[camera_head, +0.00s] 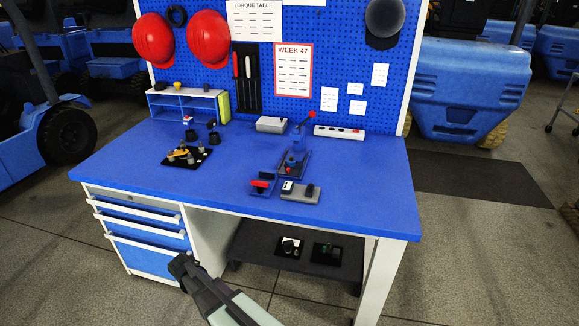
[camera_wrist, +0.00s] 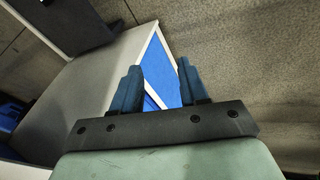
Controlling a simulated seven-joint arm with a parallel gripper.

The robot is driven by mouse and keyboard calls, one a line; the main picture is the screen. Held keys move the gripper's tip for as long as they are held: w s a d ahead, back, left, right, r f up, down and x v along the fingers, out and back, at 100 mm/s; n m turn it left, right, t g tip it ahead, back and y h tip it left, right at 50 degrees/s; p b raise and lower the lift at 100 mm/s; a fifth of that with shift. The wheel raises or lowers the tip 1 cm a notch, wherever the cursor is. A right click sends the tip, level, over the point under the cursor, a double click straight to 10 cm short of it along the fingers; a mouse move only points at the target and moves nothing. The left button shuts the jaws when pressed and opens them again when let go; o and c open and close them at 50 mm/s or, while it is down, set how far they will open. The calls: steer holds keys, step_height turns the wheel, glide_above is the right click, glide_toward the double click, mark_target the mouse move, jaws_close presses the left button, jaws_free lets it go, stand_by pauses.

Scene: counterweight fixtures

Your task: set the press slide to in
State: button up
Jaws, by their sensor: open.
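A blue press (camera_head: 296,152) with a red-tipped lever stands on the right half of the blue bench top.
A black plate with yellow and grey parts (camera_head: 187,156) lies left of the press. A grey box (camera_head: 271,124) and a power strip (camera_head: 339,132) sit behind it. The bench's front edge and drawers (camera_head: 140,222) are near my gripper. The bench top's right side is clear.

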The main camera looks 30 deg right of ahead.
steer(key=w+a+r+n+t, duration=0.1)
steer(key=w+a+r+t, duration=0.1)
steer(key=w+a+r, duration=0.35)
steer(key=w+a+r+n+t+y, duration=0.1)
steer(key=w+a+r+t, duration=0.1)
steer(key=w+r, duration=0.6)
steer(key=w+a+r+n+t, duration=0.1)
steer(key=w+a+r, duration=0.3)
steer(key=r, duration=0.6)
step_height(320, 180, up, 5)
steer(key=w+t, duration=0.1)
steer(key=w, duration=0.2)
step_height(320, 180, up, 11)
steer(key=m+g, duration=0.6)
steer(key=m, duration=0.3)
glide_above(288, 168)
steer(key=s, duration=0.6)
steer(key=x, duration=1.2)
steer(key=shift+w+a+f, duration=0.15)
steer(key=shift+w+f, duration=0.15)
steer(key=shift+w, duration=0.05)
